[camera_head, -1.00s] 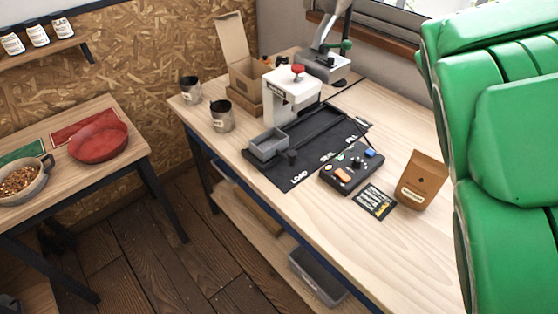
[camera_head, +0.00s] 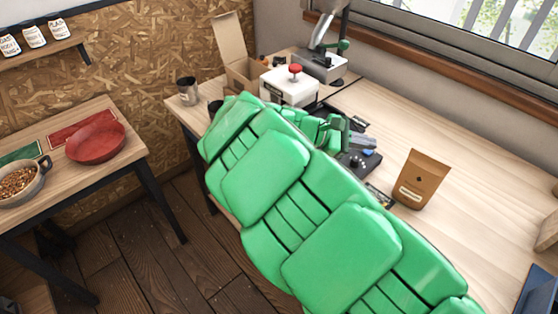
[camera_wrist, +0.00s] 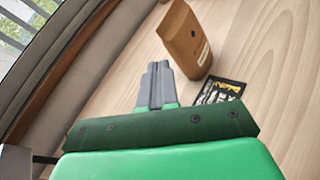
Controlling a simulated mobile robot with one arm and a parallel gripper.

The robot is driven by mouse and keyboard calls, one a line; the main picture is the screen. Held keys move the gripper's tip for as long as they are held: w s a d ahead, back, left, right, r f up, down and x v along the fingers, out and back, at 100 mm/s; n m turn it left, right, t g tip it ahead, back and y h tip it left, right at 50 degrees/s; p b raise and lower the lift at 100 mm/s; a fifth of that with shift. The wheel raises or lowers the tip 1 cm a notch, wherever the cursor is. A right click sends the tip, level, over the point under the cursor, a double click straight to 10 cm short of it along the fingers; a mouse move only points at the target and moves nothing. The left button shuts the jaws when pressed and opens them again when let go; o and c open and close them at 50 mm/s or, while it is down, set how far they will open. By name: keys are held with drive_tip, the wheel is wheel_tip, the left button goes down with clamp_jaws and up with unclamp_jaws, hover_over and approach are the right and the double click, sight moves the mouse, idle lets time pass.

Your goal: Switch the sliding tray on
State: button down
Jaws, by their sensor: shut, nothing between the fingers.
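The black control box (camera_head: 362,158) is on the wooden table, partly hidden by my green arm. Its blue button (camera_head: 364,142) still shows, but its orange switch is hidden. My gripper (camera_head: 347,130) is over the table, close to the box's far side in the picture; I cannot tell whether it touches. In the wrist view my gripper (camera_wrist: 156,72) has its grey fingers together with nothing between them, and the control box does not show there. The grey sliding tray and most of its black track are hidden behind my arm.
A brown paper bag (camera_head: 422,178) stands right of the box. A label card (camera_wrist: 220,91) lies beside the bag. A white press with a red knob (camera_head: 295,69), a metal cup (camera_head: 187,91) and a cardboard box (camera_head: 240,72) stand farther back.

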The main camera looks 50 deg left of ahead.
drive_tip(key=s+a+f+n+t+y, duration=0.2)
drive_tip(key=s+a+f+n, duration=0.1)
drive_tip(key=s+a, duration=0.4)
drive_tip(key=s+a+f+n+t+y, duration=0.2)
drive_tip(key=s+a+f+n, duration=0.2)
drive_tip(key=s, duration=0.6)
drive_tip(key=s+a+f+n+t+y, duration=0.2)
drive_tip(key=s+a+f+n+y, duration=0.1)
drive_tip(key=s+a, duration=0.6)
drive_tip(key=shift+s+a+f+n, duration=0.3)
drive_tip(key=shift+f+n, duration=0.3)
drive_tip(key=shift+f, duration=0.05)
drive_tip(key=w, duration=0.4)
drive_tip(key=w+d, duration=0.1)
drive_tip(key=w, duration=0.4)
drive_tip(key=w+d, duration=0.1)
drive_tip(key=w, duration=0.3)
drive_tip(key=shift+w+d+f, duration=0.15)
drive_tip(key=shift+w+f, duration=0.15)
drive_tip(key=shift+w, duration=0.1)
drive_tip(key=shift+w, duration=0.1)
drive_tip(key=w, duration=2.6)
drive_tip(key=shift+w, duration=0.3)
